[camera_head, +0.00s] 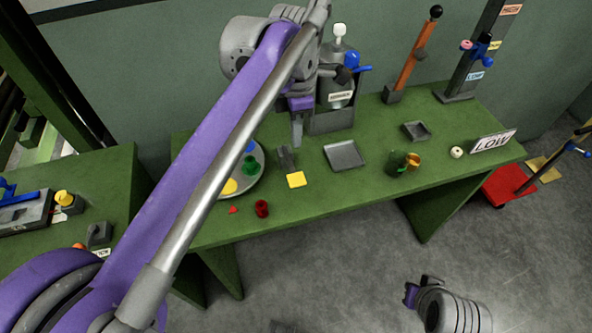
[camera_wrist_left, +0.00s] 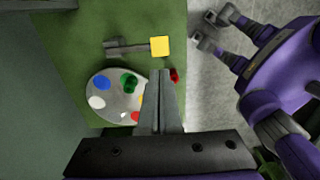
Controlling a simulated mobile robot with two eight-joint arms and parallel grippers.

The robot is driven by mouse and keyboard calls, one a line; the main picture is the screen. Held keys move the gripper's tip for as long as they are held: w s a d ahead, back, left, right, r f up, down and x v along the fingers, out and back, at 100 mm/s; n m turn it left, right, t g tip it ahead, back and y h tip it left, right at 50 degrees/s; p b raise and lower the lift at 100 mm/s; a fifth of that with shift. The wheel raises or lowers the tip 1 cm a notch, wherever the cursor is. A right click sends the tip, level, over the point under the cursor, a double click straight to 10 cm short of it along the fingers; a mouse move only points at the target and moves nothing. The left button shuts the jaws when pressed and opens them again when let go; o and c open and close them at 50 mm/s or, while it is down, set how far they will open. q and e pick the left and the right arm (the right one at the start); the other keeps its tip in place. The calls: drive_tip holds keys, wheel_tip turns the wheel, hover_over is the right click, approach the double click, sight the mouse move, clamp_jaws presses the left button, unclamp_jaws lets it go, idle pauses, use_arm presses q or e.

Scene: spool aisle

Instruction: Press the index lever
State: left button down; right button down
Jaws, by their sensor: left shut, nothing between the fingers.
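A lever with a yellow square pad (camera_head: 296,180) and a grey bracket (camera_head: 285,155) is on the green table (camera_head: 330,185). It looks like the index lever; its pad also shows in the left wrist view (camera_wrist_left: 160,46). My left gripper (camera_head: 297,143) is shut and empty, pointing down above the table near the bracket. In the left wrist view its fingers (camera_wrist_left: 161,75) appear below the pad, apart from it. A round grey disc (camera_wrist_left: 112,108) with blue, green, white and red items lies beside the lever, partly hidden by my arm. My right gripper (camera_wrist_left: 204,27) seems open and empty, over the floor.
A red spool (camera_head: 262,208) stands near the table's front edge. A canister (camera_head: 337,92) stands behind. The floor (camera_head: 350,270) in front is mostly clear.

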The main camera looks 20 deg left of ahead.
sight(297, 181)
use_arm(q)
wheel_tip(297, 181, down, 13)
drive_tip(key=shift+b, duration=0.5)
drive_tip(key=f+t, duration=0.1)
drive_tip(key=f+t+y+b, duration=0.1)
drive_tip(key=f, duration=0.1)
drive_tip(key=shift+s+d, duration=0.2)
drive_tip(key=shift+s, duration=0.2)
drive_tip(key=shift+w, duration=0.1)
drive_tip(key=shift+r+p, duration=0.8)
drive_tip(key=shift+r, duration=0.05)
